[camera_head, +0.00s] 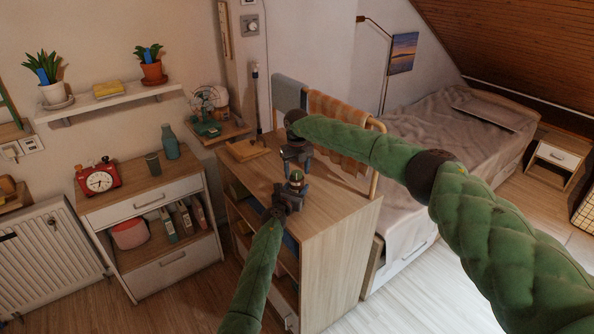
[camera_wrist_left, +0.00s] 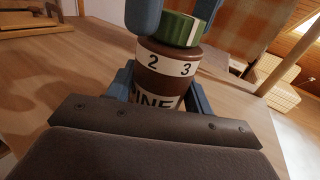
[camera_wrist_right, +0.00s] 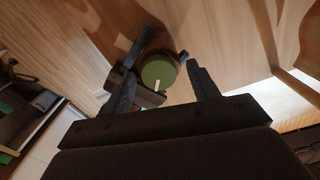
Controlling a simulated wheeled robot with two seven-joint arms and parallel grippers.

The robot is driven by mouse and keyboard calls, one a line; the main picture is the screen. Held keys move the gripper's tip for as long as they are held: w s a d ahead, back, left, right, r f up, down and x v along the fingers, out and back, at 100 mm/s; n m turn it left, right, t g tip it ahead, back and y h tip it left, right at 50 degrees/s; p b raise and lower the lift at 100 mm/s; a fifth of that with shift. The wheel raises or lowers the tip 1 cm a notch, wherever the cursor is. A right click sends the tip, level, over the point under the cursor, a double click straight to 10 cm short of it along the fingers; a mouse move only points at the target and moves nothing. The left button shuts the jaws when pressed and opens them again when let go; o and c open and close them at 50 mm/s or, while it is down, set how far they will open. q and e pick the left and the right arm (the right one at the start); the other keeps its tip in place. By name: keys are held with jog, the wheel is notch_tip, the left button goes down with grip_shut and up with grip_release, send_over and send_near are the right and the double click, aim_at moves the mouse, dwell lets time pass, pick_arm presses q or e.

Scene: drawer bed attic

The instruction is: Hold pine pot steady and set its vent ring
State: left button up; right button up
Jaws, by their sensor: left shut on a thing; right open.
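The pine pot (camera_head: 296,176) is a small brown jar standing on top of the wooden cabinet. In the left wrist view its body (camera_wrist_left: 168,62) shows white bands with 2, 3 and the letters "INE". Its green vent ring (camera_wrist_left: 178,28) has a white mark, seen roughly above the 3. My left gripper (camera_head: 288,196) is shut around the pot's lower body. My right gripper (camera_head: 298,157) is open, pointing down just above the pot. In the right wrist view the green ring (camera_wrist_right: 158,70) lies between its fingers; contact cannot be told.
The cabinet top (camera_head: 335,192) is bare to the right of the pot. A wooden board (camera_head: 247,150) lies at its back left.

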aim_at(297, 173)
jog(key=shift+r, duration=0.1)
notch_tip(297, 173, up, 12)
dwell(0.5)
pick_arm(q)
jog(key=o, duration=1.1)
jog(key=shift+s, duration=0.1)
